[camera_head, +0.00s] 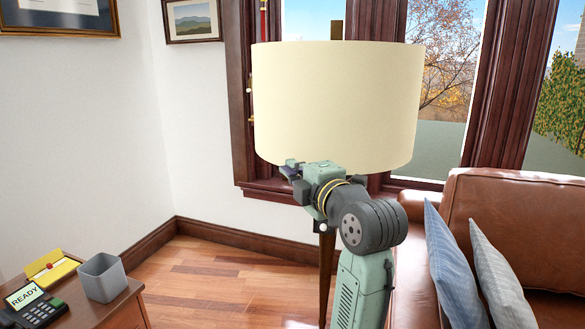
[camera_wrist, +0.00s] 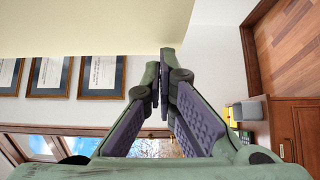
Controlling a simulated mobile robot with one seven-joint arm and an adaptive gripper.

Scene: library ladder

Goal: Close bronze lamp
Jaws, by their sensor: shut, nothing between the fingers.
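The lamp has a large cream drum shade (camera_head: 337,105) in front of the window in the head view. A dark brown pole (camera_head: 326,265) shows below it, partly hidden by my arm. My gripper (camera_head: 291,170) is at the shade's lower left edge in the head view. In the wrist view my gripper (camera_wrist: 165,75) has its fingertips together with nothing between them. The cream shade (camera_wrist: 90,25) fills the upper left there, close to the fingers. I cannot tell whether they touch. No switch or chain is clearly visible.
A brown leather sofa (camera_head: 510,210) with blue pillows (camera_head: 455,270) stands at the right. A wooden desk (camera_head: 105,312) at lower left holds a phone (camera_head: 32,305), a grey bin (camera_head: 102,278) and a yellow item (camera_head: 50,269). Wooden floor (camera_head: 235,280) between them is clear.

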